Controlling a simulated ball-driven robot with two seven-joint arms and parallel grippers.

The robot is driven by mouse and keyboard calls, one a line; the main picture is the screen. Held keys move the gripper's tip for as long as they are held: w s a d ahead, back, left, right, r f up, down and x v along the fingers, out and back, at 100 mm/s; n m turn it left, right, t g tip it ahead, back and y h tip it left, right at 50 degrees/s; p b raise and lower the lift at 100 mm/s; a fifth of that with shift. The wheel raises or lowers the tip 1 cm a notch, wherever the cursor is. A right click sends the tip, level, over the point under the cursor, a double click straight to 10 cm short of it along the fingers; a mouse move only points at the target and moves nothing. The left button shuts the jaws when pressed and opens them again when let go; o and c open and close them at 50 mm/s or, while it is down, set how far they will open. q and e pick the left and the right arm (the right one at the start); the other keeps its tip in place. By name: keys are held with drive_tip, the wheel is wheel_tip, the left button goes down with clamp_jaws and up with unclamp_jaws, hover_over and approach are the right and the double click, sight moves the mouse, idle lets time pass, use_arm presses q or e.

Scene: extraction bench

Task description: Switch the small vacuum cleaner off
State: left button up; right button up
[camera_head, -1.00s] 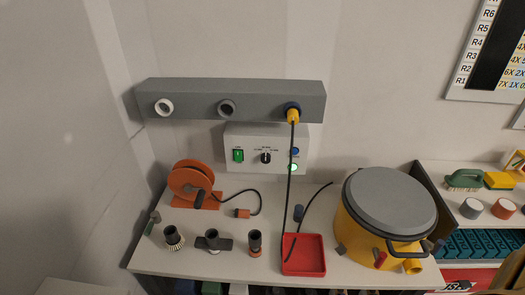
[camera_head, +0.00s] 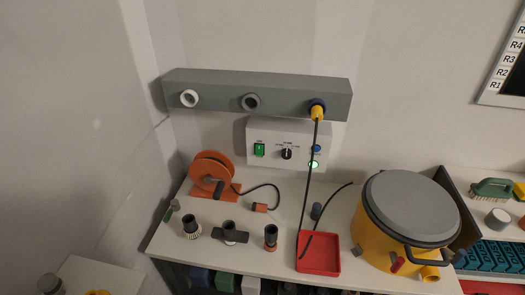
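The yellow vacuum cleaner (camera_head: 376,237) with a round grey lid (camera_head: 411,206) stands at the right end of the white bench. A small red part (camera_head: 398,265), perhaps its switch, shows low on its front, beside a yellow port (camera_head: 430,273) and a dark handle. The position of that red part is too small to read. A white control box (camera_head: 288,146) on the wall has a green switch (camera_head: 259,150), a dial (camera_head: 287,154), a blue button and a lit green lamp (camera_head: 313,164). Neither of my grippers is in view.
A grey rail (camera_head: 215,95) above has several ports; a black cable hangs from the yellow plug (camera_head: 317,113). An orange cable reel (camera_head: 211,171), several nozzles (camera_head: 229,235) and a red tray (camera_head: 318,255) lie on the bench. A shelf with brushes (camera_head: 492,188) stands at right.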

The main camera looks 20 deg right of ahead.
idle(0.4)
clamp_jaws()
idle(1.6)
